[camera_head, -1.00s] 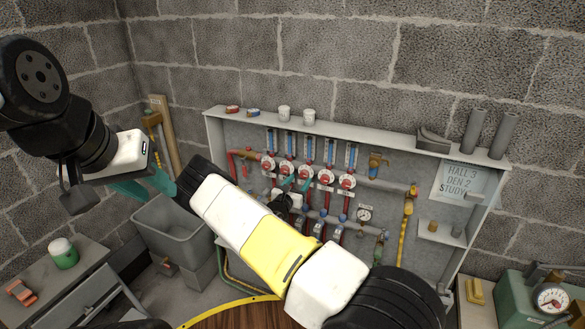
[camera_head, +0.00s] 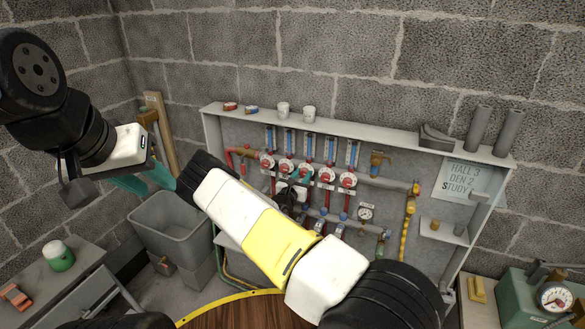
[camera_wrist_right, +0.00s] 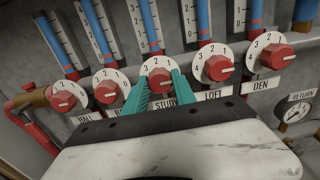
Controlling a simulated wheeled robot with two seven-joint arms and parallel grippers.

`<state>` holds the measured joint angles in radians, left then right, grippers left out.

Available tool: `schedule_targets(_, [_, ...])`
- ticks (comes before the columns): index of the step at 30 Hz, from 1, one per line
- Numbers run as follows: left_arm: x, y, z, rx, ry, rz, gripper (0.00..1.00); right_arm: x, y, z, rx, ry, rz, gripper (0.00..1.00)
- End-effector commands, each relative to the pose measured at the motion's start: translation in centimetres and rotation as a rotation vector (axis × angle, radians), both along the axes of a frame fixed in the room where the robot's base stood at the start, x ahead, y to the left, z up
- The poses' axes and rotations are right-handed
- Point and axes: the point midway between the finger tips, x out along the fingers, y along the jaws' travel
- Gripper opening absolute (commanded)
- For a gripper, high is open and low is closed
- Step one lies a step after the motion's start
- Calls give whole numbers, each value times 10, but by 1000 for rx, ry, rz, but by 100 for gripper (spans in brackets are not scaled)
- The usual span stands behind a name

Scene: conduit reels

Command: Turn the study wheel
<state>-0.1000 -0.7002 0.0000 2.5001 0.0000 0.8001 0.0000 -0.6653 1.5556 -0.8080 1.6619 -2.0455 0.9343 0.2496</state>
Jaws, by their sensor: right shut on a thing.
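The study wheel is the middle one of a row of red knobs on white numbered discs. In the right wrist view the study wheel (camera_wrist_right: 158,82) sits above a "STUDY" label (camera_wrist_right: 163,103); it also shows in the head view (camera_head: 306,172). My right gripper (camera_wrist_right: 160,88) has its teal fingers on either side of the red knob, shut on it. In the head view this gripper (camera_head: 301,184) is small and partly hidden. My left gripper (camera_head: 148,180) is at the left, away from the panel; the gap between its fingers is unclear.
The loft wheel (camera_wrist_right: 218,67) and den wheel (camera_wrist_right: 272,54) are close on the right, the hall wheel (camera_wrist_right: 66,97) on the left. A return gauge (camera_wrist_right: 296,112) is lower right. A sign (camera_head: 461,180) reads "HALL 3, DEN 2, STUDY", its last figure unclear. A grey bin (camera_head: 172,222) stands left.

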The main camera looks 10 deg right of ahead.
Motion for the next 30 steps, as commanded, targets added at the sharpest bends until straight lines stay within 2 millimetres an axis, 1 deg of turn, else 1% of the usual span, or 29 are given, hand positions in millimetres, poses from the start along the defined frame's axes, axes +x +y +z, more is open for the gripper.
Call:
schedule_targets(5, [0, 0, 0, 0, 0, 0, 36, 0, 1, 0, -22, 15, 1, 0])
schedule_targets(11, [0, 0, 0, 0, 0, 0, 36, 0, 1, 0, -103, 69, 1, 0])
schedule_targets(30, [0, 0, 0, 0, 0, 0, 36, 0, 1, -1, -519, 353, 1, 0])
